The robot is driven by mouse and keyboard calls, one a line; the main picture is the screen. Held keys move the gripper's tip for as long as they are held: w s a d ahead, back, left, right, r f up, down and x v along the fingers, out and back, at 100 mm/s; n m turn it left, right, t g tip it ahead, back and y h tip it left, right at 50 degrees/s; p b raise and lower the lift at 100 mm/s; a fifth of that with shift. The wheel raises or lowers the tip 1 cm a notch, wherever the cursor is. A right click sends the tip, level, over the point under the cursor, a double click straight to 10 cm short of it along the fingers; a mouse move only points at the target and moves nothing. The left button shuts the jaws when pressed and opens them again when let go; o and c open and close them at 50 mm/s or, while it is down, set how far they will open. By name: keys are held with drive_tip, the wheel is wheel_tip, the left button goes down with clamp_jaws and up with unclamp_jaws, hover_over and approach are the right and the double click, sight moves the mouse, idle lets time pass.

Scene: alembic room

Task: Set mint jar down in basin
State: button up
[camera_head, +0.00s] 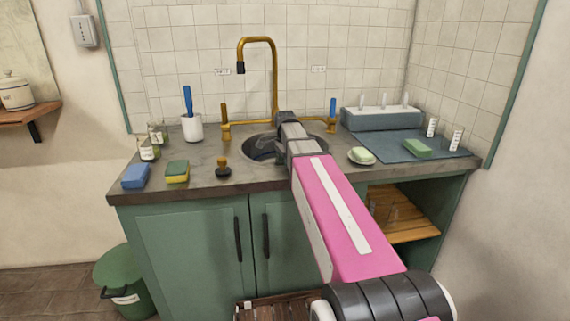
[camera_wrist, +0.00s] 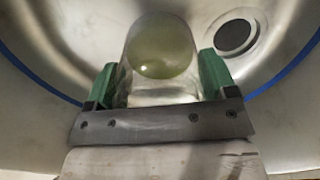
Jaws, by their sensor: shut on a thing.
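My gripper (camera_wrist: 158,82) is shut on the mint jar (camera_wrist: 162,50), a clear glass jar with a round green patch at its far end. The green finger pads sit on either side of it. The metal basin (camera_wrist: 75,30) fills the wrist view behind the jar, with a dark round drain (camera_wrist: 236,36) to the upper right. In the head view, my arm reaches over the right part of the basin (camera_head: 255,148) and hides much of it. I cannot make out the jar there, nor tell whether it touches the basin floor.
A brass tap (camera_head: 273,80) arches behind the basin. A dark stopper with a brass knob (camera_head: 223,168) is at its front left. A soap dish (camera_head: 362,156) is right of my arm. Small jars (camera_head: 149,150), sponges (camera_head: 177,171) and a white cup (camera_head: 192,128) stand at left.

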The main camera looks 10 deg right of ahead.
drive_tip(key=shift+f, duration=0.3)
drive_tip(key=shift+f, duration=0.15)
drive_tip(key=o, duration=0.9)
drive_tip(key=shift+o, duration=0.2)
wheel_tip(320, 180, up, 12)
